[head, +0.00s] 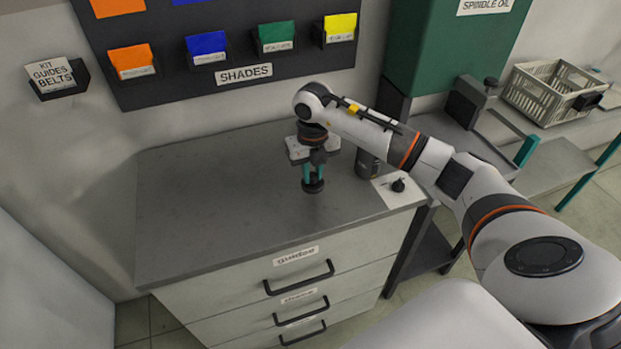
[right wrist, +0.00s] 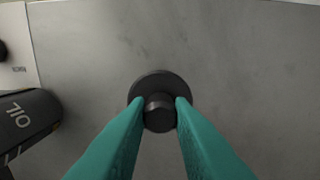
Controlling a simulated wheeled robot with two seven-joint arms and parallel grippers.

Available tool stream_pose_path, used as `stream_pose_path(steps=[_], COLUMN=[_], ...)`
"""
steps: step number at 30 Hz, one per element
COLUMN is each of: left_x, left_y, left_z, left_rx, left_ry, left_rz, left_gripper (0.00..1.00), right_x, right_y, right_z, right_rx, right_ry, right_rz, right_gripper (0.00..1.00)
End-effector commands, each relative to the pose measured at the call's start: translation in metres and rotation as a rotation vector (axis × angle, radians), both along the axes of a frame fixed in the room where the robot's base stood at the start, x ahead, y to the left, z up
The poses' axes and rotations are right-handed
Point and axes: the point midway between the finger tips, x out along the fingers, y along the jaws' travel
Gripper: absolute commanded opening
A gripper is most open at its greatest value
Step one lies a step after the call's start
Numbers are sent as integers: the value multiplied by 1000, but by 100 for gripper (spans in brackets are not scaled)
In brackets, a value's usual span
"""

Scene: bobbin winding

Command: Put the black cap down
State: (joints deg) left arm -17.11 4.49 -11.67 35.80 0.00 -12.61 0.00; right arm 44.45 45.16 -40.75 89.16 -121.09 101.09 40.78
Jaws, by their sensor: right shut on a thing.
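The black cap (right wrist: 160,86) is a round dark disc with a narrower knob, seen from above in the right wrist view. My right gripper (right wrist: 160,108) has its two teal fingers on either side of the knob and is shut on it. In the head view the cap (head: 313,187) hangs at the tips of my right gripper (head: 313,174), over the grey cabinet top (head: 200,215). I cannot tell whether the cap touches the surface. My left gripper is not in view.
A dark oil bottle (head: 368,164) stands right of the gripper and also shows in the right wrist view (right wrist: 28,118). A white sheet with a small black part (head: 398,185) lies near the right edge. The cabinet top's left and front are clear.

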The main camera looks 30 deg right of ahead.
Motion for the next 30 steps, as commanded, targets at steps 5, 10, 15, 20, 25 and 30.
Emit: stream_pose_path(steps=[5, 10, 15, 20, 25, 30], left_x=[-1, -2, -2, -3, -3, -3], left_y=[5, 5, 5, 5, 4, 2], left_z=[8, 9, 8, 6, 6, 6], left_rx=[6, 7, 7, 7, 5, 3], left_ry=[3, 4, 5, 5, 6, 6], left_rz=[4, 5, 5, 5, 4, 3], left_gripper=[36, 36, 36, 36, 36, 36], right_x=[-1, 0, 0, 0, 0, 0], right_y=[1, 0, 0, 0, 0, 0], right_z=[-23, -35, -36, -38, -38, -37], right_rx=[1, -1, 0, 0, 0, 0], right_ry=[5, 0, 0, 0, 1, 1], right_rz=[-1, 0, 0, 0, 0, 0], right_gripper=[2, 2, 2, 29, 42, 42])
